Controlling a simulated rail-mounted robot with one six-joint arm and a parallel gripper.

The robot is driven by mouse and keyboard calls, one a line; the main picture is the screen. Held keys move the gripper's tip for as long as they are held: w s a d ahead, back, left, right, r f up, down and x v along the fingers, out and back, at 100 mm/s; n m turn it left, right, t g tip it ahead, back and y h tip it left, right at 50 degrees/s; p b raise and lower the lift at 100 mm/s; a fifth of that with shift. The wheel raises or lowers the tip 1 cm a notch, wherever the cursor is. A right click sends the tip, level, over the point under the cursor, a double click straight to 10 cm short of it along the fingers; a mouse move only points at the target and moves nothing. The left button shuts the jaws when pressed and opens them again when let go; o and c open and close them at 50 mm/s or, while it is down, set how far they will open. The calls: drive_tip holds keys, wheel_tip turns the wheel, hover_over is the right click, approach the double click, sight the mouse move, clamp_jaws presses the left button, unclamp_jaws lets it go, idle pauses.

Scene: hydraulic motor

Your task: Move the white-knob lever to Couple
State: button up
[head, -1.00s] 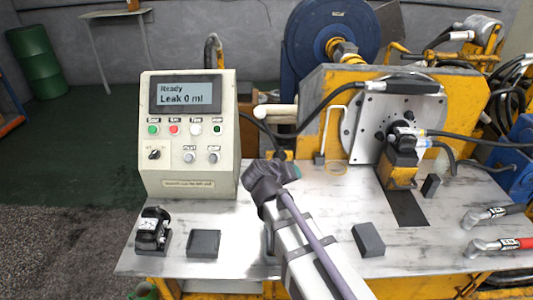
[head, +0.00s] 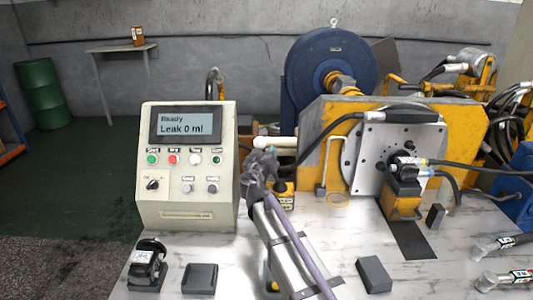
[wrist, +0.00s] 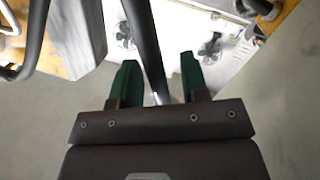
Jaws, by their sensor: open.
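The white knob (head: 275,142) shows in the head view as a pale rounded bar at the left end of the yellow housing. My gripper (head: 262,160) is just below and left of it, partly overlapping it in the picture. Contact cannot be told. In the wrist view my gripper (wrist: 158,68) is open, with two green fingers apart. A dark rod (wrist: 147,45) runs down the picture between the fingers; whether it is the lever's shaft or a hose is unclear. No Couple marking is readable.
The control box (head: 185,165), reading "Ready, Leak 0 ml", stands close left of my gripper. The yellow housing (head: 320,130) and a black hose (head: 335,127) are close right. Dark blocks (head: 374,274) lie on the pale bench (head: 440,260). A bent white rod (head: 330,150) stands right.

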drive_tip(key=shift+w+d, duration=0.15)
drive_tip(key=shift+w, duration=0.45)
clamp_jaws()
